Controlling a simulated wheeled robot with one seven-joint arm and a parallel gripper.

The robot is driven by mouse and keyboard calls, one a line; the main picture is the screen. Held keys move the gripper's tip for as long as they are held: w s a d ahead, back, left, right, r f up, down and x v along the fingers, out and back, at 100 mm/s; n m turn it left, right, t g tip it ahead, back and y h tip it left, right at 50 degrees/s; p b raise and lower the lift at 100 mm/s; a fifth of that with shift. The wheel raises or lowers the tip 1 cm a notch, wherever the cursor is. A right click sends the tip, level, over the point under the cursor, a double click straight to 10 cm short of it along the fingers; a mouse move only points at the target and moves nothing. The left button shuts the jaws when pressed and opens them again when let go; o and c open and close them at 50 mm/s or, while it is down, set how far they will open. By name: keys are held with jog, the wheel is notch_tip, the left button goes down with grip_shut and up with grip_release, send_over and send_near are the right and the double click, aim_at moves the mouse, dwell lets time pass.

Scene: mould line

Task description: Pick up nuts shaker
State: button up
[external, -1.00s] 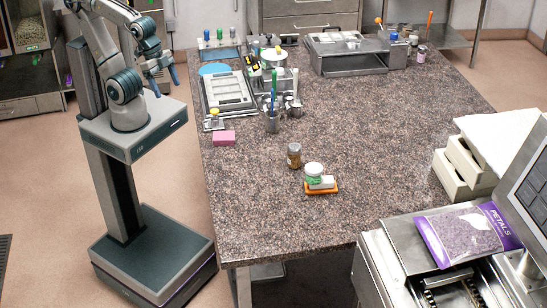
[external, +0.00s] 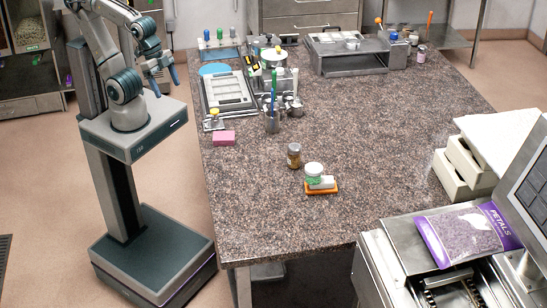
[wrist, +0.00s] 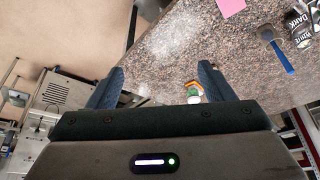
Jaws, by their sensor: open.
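A small jar with brown contents and a brownish lid (external: 294,155), which looks like the nuts shaker, stands upright on the speckled table (external: 370,130). A white-lidded jar with a green label (external: 314,171) stands close to its lower right, by an orange-based block (external: 322,188). My gripper (external: 164,76) is left of the table, well away from the brown jar, open and empty. In the wrist view its two blue fingers (wrist: 160,80) are spread apart. The white and green jar (wrist: 193,97) shows small beyond them; I cannot make out the brown jar there.
A metal stand (external: 347,60) is at the back. A petals bag (external: 468,235) lies on a machine at lower right. The table's centre right is clear.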

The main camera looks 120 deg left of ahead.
jog(key=shift+c, duration=0.4)
jog(key=m+h+b, duration=0.1)
jog(key=m+b, duration=0.2)
jog(key=b, duration=1.2)
send_near(292, 145)
jog(key=p+x, duration=0.1)
jog(key=x, duration=0.8)
jog(key=shift+p+x, duration=0.85)
jog(key=shift+x, duration=1.75)
jog(key=shift+a, duration=0.15)
jog(key=c, duration=1.1)
